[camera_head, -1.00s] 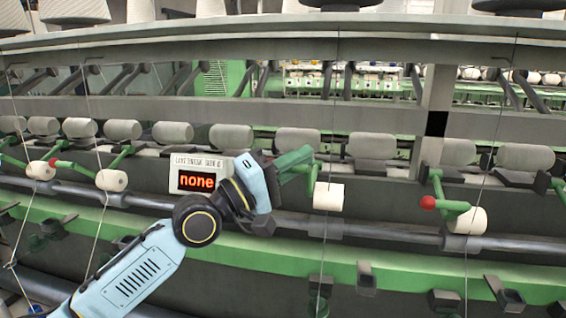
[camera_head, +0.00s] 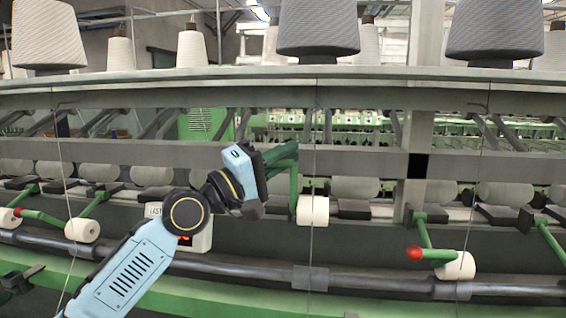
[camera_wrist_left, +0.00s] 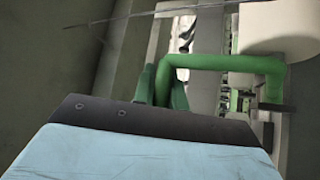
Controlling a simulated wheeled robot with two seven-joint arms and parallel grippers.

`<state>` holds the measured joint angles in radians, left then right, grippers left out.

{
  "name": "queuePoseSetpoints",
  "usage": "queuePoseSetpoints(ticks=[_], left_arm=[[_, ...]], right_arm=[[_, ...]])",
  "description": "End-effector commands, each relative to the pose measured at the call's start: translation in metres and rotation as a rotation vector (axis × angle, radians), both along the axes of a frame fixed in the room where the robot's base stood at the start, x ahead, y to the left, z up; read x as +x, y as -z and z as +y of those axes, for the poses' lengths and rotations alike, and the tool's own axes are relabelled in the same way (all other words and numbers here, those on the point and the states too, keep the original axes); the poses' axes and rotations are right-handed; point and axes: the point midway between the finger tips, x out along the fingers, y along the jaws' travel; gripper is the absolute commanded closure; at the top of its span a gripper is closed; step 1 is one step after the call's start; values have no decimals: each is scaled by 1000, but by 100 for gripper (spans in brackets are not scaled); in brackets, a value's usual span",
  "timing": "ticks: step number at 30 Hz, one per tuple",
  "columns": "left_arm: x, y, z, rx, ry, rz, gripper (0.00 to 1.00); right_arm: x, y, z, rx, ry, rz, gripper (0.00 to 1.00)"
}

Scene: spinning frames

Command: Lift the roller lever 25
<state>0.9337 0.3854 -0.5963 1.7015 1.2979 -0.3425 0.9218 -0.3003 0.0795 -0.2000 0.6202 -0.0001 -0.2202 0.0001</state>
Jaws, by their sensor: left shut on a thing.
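The roller lever 25 is a green bent arm (camera_head: 293,185) with a white roller (camera_head: 312,210) at its end. The roller hangs clear above the grey shaft, higher than the neighbouring rollers. My left gripper (camera_head: 282,158) is shut on the lever's handle end, hiding the end itself. In the left wrist view the gripper fingers (camera_wrist_left: 162,88) close around one end of the green lever (camera_wrist_left: 225,62). The pale roller (camera_wrist_left: 275,45) shows at its far side. My right gripper is not in view.
Neighbouring levers with white rollers stand at right (camera_head: 456,265) and left (camera_head: 82,230). A grey shaft (camera_head: 370,280) runs along the machine. A small display box (camera_head: 200,240) is partly behind my left arm. Large yarn cones (camera_head: 318,28) stand on the top shelf.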

Motion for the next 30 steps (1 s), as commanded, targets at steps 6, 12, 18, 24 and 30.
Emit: queuePoseSetpoints(ticks=[6, 12, 18, 24, 30], left_arm=[[4, 10, 0, 14, -3, 20, 100], [4, 11, -1, 15, -2, 21, 100], [4, 11, -1, 15, -2, 19, 68], [3, 8, -1, 11, -2, 15, 65], [3, 5, -1, 8, -1, 11, 65]], right_arm=[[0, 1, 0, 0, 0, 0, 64], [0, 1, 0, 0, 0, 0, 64], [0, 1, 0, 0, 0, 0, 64], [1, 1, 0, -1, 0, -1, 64], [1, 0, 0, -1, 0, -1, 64]])
